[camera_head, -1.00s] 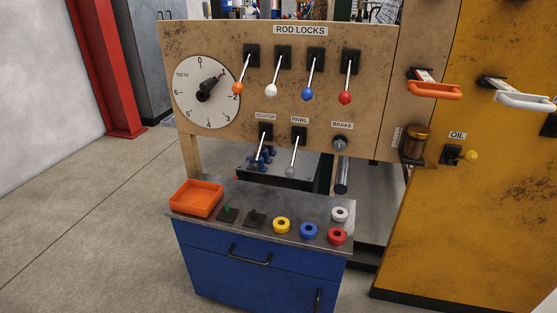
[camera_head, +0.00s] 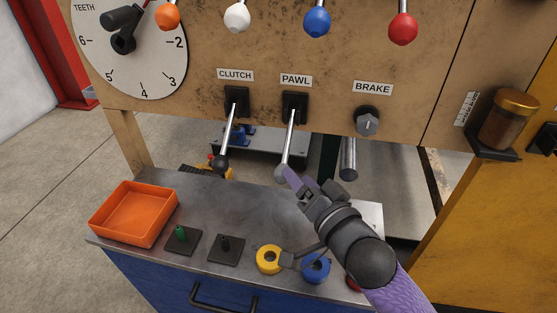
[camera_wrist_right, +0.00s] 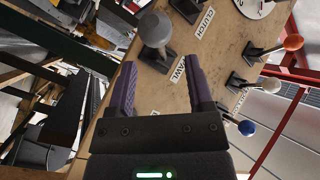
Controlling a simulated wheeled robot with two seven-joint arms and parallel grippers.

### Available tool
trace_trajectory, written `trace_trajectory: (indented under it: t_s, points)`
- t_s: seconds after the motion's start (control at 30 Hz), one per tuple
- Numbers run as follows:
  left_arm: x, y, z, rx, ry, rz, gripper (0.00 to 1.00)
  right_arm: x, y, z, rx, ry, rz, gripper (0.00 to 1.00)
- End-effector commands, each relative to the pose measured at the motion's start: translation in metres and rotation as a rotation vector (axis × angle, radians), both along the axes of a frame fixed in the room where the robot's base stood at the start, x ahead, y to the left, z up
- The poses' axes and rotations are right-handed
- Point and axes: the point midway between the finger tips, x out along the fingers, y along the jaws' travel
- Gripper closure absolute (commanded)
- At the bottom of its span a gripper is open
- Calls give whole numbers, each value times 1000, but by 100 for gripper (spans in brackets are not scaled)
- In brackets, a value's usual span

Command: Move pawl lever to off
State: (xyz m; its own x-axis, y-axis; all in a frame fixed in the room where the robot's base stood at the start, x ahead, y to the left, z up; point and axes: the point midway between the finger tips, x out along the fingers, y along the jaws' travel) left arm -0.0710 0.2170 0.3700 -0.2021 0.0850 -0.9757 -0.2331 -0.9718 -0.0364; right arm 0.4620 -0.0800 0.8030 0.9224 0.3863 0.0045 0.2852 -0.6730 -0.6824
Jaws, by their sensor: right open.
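The pawl lever (camera_head: 290,140) hangs from its black bracket under the PAWL label (camera_head: 296,80), its rod slanting down to a grey knob. The knob (camera_wrist_right: 156,30) shows large in the right wrist view, just beyond and between the fingertips. My right gripper (camera_head: 288,178) has its purple fingers at the knob in the head view. In the wrist view the gripper (camera_wrist_right: 154,75) is open with nothing between its fingers. Whether a finger touches the knob I cannot tell. My left gripper is not in view.
The clutch lever (camera_head: 228,135) with a black knob hangs close on the left. The brake knob (camera_head: 367,122) is on the right.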

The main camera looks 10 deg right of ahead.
Motion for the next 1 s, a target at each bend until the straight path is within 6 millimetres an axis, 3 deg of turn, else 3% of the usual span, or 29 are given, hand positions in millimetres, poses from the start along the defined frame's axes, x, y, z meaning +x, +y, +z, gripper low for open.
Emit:
trace_trajectory:
  t_s: [0.1,0.3,0.67,1.0]
  points:
    - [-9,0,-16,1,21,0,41,24,10,-7,-2,2,1,34]
    - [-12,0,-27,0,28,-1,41,51,21,-5,-3,2,0,34]
    - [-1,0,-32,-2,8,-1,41,58,24,-2,-3,3,0,34]
    - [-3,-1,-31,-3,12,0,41,58,24,-2,-4,3,0,100]
